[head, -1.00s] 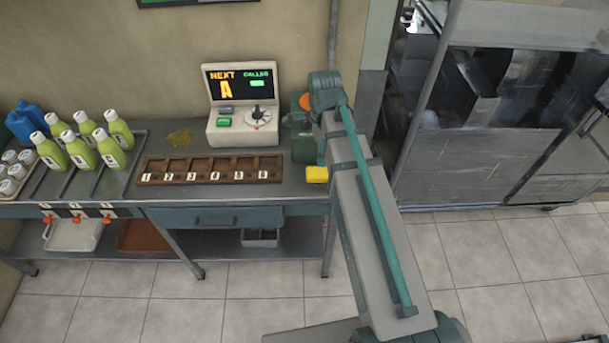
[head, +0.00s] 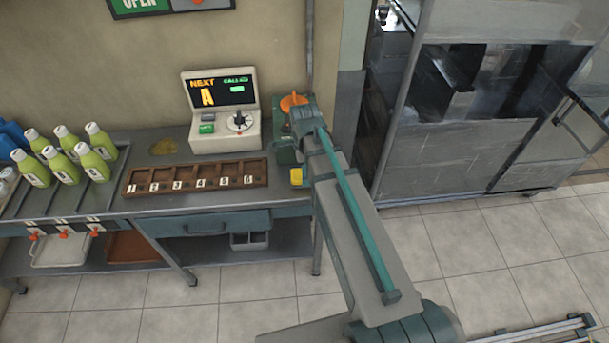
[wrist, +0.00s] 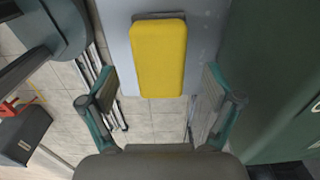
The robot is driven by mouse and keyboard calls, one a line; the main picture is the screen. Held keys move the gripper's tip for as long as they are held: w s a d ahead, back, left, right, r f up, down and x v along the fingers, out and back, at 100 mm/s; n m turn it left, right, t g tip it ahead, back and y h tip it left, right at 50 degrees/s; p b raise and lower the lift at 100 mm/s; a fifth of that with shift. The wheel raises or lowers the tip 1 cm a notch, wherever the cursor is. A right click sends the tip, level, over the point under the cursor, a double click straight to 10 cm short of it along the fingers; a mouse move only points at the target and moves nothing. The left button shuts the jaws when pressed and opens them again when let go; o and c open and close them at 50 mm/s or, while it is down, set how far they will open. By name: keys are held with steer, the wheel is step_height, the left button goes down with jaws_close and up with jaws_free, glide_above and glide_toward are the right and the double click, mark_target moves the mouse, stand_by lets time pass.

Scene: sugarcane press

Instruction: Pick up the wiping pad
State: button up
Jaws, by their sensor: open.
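The wiping pad is a yellow rounded block (head: 296,177) at the right end of the grey counter, just left of my arm, which may cover its right side in the head view. In the wrist view the pad (wrist: 158,55) lies lengthwise on the counter near its edge, ahead of my gripper (wrist: 159,85). The two teal-edged fingers are wide apart, one on each side of the pad's line, with nothing between them. The pad looks apart from both fingers. My gripper is hidden behind the arm in the head view.
A green box with an orange top (head: 292,103) stands behind the pad; its green side (wrist: 275,80) is close on the right in the wrist view. A numbered wooden rack (head: 195,178), a screen console (head: 222,110) and several green bottles (head: 98,140) stand to the left.

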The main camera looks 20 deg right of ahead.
steer(key=shift+f, duration=1.15)
steer(key=c, duration=1.3)
steer(key=shift+c, duration=0.2)
steer(key=shift+r, duration=0.15)
steer(key=shift+r+b, duration=0.95)
steer(key=shift+r, duration=3.9)
steer(key=o, duration=0.7)
steer(key=shift+c, duration=0.2)
steer(key=c, duration=0.5)
